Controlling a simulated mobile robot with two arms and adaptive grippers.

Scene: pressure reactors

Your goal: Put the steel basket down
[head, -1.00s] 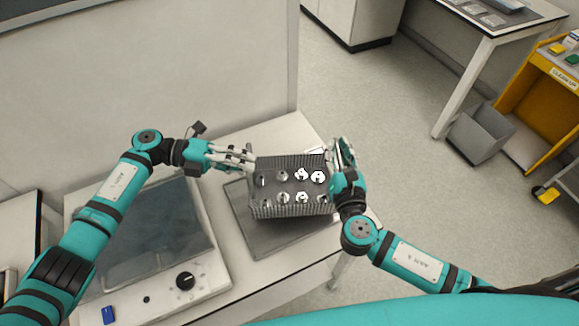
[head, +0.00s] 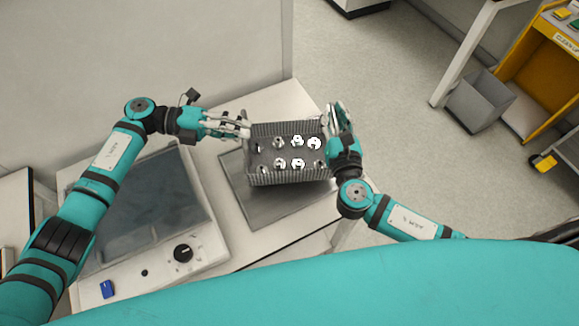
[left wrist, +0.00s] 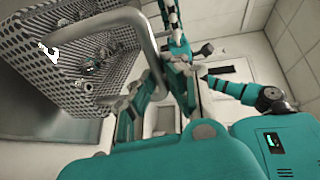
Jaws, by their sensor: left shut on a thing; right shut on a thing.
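The steel basket (head: 288,180) is a grey perforated box with several shiny round metal parts inside. It is over a dark grey mat (head: 235,190) on the white table; I cannot tell if it touches the mat. My left gripper (head: 246,128) is shut on the basket's left side. My right gripper (head: 330,135) is shut on its right side, the fingers partly hidden by the wrist. In the left wrist view the basket (left wrist: 60,90) fills the upper left, with a thick bent metal handle (left wrist: 148,45) near the left gripper's fingers.
A device with a dark lid (head: 150,210) and a black knob (head: 183,253) stands left of the mat. A blue object (head: 107,289) is on its front. A grey bin (head: 478,105) and a yellow cart (head: 545,75) stand far right. The floor between is clear.

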